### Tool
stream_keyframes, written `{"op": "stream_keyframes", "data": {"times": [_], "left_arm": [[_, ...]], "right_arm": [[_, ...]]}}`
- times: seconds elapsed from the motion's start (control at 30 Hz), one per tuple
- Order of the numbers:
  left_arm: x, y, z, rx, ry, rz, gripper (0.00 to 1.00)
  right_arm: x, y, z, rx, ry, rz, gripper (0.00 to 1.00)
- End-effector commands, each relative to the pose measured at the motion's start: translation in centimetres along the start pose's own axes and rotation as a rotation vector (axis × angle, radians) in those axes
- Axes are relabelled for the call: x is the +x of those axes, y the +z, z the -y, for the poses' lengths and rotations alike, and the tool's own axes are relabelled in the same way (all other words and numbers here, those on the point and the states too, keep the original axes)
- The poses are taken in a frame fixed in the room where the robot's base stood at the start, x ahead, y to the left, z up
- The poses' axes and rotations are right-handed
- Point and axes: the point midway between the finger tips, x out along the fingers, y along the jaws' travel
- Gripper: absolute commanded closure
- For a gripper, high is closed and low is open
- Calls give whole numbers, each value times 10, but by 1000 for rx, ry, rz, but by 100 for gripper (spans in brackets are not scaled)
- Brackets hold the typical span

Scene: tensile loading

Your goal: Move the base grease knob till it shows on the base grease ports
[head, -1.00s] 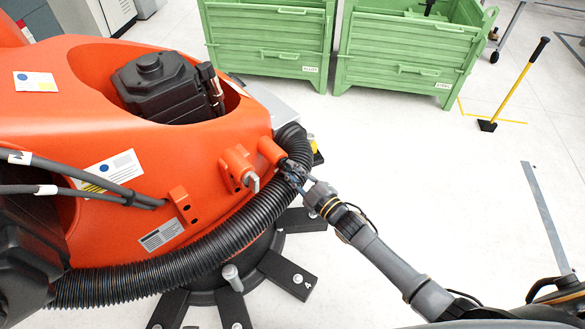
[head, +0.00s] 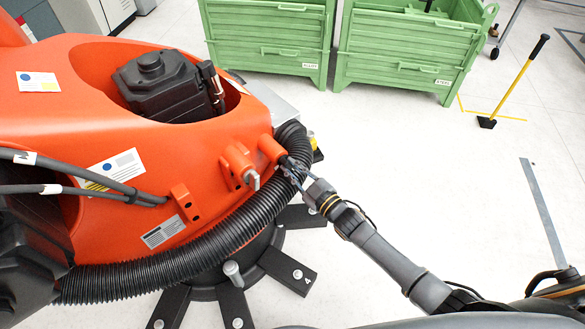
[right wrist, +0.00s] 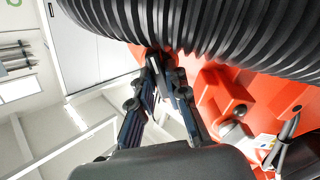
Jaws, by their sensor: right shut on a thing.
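The orange machine base (head: 130,150) fills the left of the head view. My right gripper (head: 289,165) reaches in at its front edge, beside a short orange cylinder (head: 270,150) and the black ribbed hose (head: 232,235). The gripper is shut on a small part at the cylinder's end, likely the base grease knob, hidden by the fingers. In the right wrist view the fingertips (right wrist: 160,58) meet just below the hose (right wrist: 215,30). An orange block with two dark holes (head: 185,203) may be the base grease ports; I cannot tell. My left gripper is not in view.
An orange block with a grey lever (head: 251,180) is left of the gripper. Two green crates (head: 265,55) (head: 400,65) stand at the back. A yellow-handled tool (head: 514,82) stands at the right. The white floor between is clear.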

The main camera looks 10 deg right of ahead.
Motion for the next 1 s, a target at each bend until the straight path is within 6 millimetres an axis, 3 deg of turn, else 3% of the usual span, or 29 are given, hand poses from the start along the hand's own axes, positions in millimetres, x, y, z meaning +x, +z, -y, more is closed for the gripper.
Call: {"op": "stream_keyframes", "data": {"times": [0.03, 0.07, 0.1, 0.5, 1.0], "left_arm": [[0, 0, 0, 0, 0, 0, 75], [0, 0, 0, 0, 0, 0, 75], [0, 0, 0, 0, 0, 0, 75], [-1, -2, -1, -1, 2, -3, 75], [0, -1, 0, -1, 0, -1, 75]], "right_arm": [[-1, 1, 1, 0, -2, 3, 100], [-1, 1, 1, -1, -2, 3, 81], [-1, 1, 1, -1, -2, 3, 75], [-8, 2, 0, -1, -1, 3, 75], [-103, 2, 1, 0, -2, 4, 75]]}}
